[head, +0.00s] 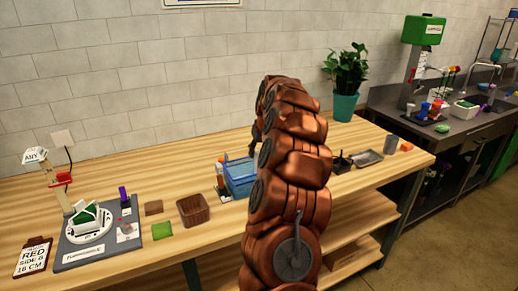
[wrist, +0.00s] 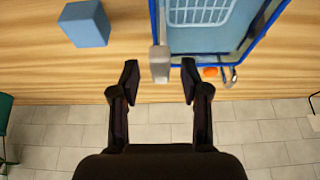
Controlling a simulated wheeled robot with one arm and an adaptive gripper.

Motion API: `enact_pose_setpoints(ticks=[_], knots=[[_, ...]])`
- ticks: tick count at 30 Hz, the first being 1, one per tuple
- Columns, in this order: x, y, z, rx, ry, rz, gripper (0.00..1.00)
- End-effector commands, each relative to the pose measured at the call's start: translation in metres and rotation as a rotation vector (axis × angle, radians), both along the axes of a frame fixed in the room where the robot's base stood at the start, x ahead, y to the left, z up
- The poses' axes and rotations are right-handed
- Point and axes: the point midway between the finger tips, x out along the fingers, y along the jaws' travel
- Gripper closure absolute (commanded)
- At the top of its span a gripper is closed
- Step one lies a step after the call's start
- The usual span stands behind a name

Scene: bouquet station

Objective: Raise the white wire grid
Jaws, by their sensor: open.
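The white wire grid (wrist: 198,12) shows at the top of the wrist view, inside a blue-rimmed tank (wrist: 287,3). The blue tank (head: 240,190) also shows in the head view, partly hidden by my arm; the grid cannot be made out there. A grey bar with a blocky end (wrist: 160,62) lies along the tank's left side in the wrist view. Whether it joins the grid, I cannot tell. My gripper (wrist: 160,82) is open, with the bar's end between its fingertips in the picture and gaps on both sides. No contact shows.
A blue-grey block (wrist: 84,23) is left of the tank in the wrist view. An orange item (wrist: 210,72) is by its near edge. In the head view, a brown wooden box (head: 194,211) and turntable board (head: 100,240) stand left; a potted plant (head: 345,105) stands behind right.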

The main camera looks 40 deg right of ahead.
Motion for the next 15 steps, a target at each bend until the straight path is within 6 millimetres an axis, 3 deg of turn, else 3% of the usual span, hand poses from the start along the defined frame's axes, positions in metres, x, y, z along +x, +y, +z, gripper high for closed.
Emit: enact_pose_setpoints(ticks=[7, 15], knots=[[0.0009, 0.0, -0.0012, -0.001, -0.001, 0.001, 0.54], [0.0009, 0.0001, -0.0012, -0.001, -0.001, 0.001, 0.82]])
